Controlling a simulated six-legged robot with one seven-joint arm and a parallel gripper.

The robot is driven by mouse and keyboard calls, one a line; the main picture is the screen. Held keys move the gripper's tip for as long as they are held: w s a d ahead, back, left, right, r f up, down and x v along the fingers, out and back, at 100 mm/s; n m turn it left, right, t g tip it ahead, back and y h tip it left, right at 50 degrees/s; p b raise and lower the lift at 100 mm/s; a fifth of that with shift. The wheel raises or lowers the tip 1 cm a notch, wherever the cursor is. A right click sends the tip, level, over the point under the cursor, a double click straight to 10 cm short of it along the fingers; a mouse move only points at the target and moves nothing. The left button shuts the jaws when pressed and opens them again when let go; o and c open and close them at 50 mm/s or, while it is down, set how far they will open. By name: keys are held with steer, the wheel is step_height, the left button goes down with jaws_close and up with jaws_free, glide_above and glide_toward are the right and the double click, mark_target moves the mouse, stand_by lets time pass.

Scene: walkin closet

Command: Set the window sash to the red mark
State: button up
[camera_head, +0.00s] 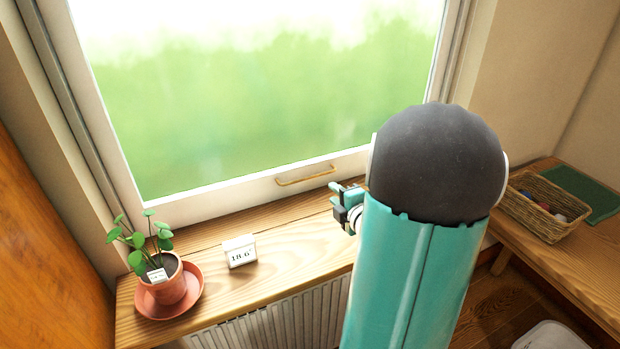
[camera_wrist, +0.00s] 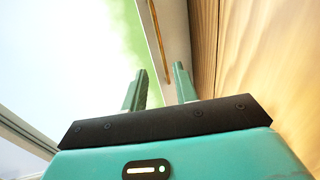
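The window sash (camera_head: 230,194) has a white bottom rail standing a little above or at the wooden sill; I cannot tell if there is a gap. A brass bar handle (camera_head: 305,175) is fixed to that rail. My gripper (camera_head: 346,204) is just right of the handle and lower in the picture, partly hidden by my arm. In the wrist view my gripper (camera_wrist: 160,70) has its two green fingers apart with nothing between them. The handle (camera_wrist: 157,42) shows as a thin strip beyond the fingertips, apart from them. I see no red mark in either view.
On the sill (camera_head: 300,232) stand a potted plant (camera_head: 170,285) on a terracotta saucer (camera_head: 190,302) and a small white display block (camera_head: 240,251). A radiator (camera_head: 290,317) is below. At right a bench holds a wicker basket (camera_head: 525,213) and a green mat (camera_head: 585,190).

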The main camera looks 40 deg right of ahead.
mark_target(315, 176)
steer(key=x, duration=1.2)
steer(key=shift+w+d, duration=0.15)
jaws_close()
